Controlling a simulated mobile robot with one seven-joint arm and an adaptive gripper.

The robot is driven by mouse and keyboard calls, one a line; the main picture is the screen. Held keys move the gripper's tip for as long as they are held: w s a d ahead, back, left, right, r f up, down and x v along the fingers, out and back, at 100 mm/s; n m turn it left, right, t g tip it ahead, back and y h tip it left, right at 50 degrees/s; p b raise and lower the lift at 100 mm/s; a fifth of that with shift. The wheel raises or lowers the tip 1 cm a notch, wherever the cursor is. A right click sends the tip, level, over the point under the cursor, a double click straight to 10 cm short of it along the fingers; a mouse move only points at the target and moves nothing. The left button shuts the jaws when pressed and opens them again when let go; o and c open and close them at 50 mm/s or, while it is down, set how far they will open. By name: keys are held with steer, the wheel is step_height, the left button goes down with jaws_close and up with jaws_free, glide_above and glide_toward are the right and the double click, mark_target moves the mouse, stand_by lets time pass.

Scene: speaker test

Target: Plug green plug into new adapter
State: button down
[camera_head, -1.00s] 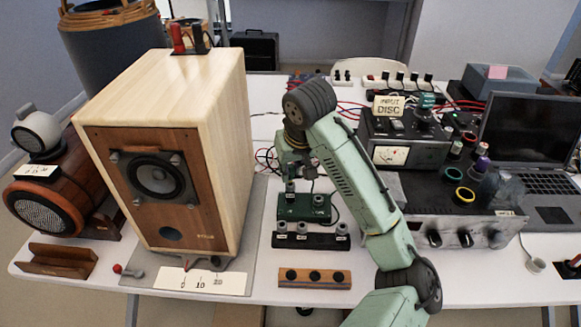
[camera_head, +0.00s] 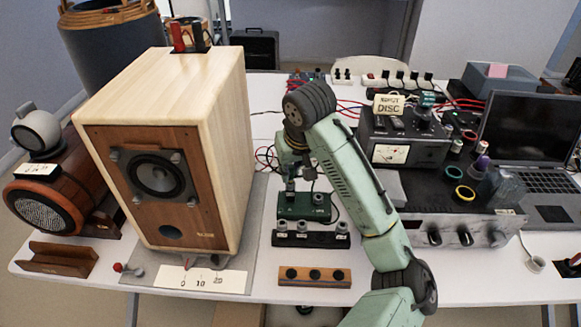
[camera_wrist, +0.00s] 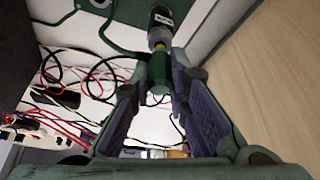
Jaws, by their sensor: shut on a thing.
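My gripper (camera_wrist: 158,88) is shut on the green plug (camera_wrist: 157,72), which sits between the purple-padded fingers. A labelled dark cylindrical connector (camera_wrist: 161,28) stands in line with the plug's tip, with a yellow band between them. I cannot tell whether they are fully joined. The connector is at a green surface (camera_wrist: 125,10). In the head view my gripper (camera_head: 298,172) is just behind and above a dark green box (camera_head: 303,208) with grey-topped connectors. The plug is not clearly visible there. I cannot tell for certain which part is the new adapter.
A black strip with several grey connectors (camera_head: 310,240) and a wooden strip with three holes (camera_head: 314,277) lie in front. A large wooden speaker (camera_head: 165,160) stands left. An amplifier with a meter (camera_head: 405,140) is right. Loose cables (camera_wrist: 75,85) lie behind the gripper.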

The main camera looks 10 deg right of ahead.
steer(key=shift+f+b, duration=0.35)
steer(key=shift+f, duration=0.3)
steer(key=c, duration=1.5)
jaws_free()
steer(key=shift+o, duration=0.2)
steer(key=shift+r, duration=0.15)
step_height(320, 180, up, 2)
steer(key=p, duration=0.3)
steer(key=shift+r, duration=2.65)
